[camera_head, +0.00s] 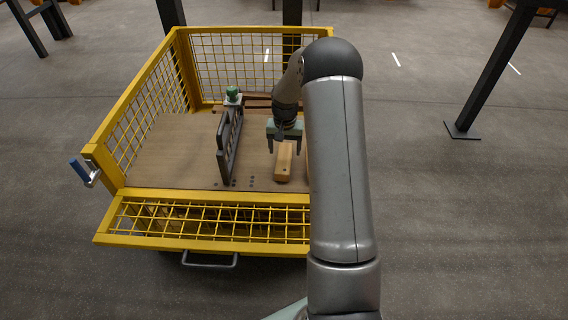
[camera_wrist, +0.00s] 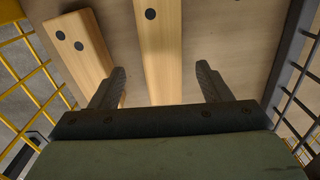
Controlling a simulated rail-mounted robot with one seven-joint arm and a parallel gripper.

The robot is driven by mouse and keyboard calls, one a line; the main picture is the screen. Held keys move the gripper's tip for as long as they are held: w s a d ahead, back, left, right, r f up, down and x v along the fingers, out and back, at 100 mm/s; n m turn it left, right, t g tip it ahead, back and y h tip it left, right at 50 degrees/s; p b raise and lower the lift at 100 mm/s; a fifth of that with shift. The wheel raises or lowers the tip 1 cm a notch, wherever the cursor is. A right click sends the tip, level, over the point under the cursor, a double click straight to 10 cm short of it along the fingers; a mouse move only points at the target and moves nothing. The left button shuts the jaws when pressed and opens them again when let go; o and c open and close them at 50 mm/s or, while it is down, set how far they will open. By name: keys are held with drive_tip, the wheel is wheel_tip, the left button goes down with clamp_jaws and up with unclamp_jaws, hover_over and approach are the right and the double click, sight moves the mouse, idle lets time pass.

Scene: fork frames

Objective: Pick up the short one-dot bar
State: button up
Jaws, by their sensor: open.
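The one-dot bar (camera_wrist: 160,50) is pale wood with a single dark dot near its top end in the wrist view. It also shows in the head view (camera_head: 284,163), lying on the cart's wooden deck. My gripper (camera_wrist: 160,78) is open, with one finger on each side of this bar in the picture; I see no contact. In the head view my gripper (camera_head: 285,149) is over the bar's far end; its exact height above the deck is hard to tell. A two-dot bar (camera_wrist: 90,50) lies to the left in the wrist view, partly behind the left finger.
The yellow mesh cart (camera_head: 150,55) has walls at left and back and a lowered front flap. A dark upright rack (camera_head: 226,150) stands left of the bar, with a green-topped item (camera_head: 232,94) behind it. The deck's left part (camera_head: 170,150) is clear. My arm hides the cart's right side.

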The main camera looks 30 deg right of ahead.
sight(284, 157)
wheel_tip(284, 157, down, 5)
drive_tip(key=shift+w+a+f+b, duration=0.1)
drive_tip(key=shift+a+b, duration=0.05)
drive_tip(key=shift+b, duration=0.85)
drive_tip(key=c, duration=1.1)
drive_tip(key=shift+c, duration=0.2)
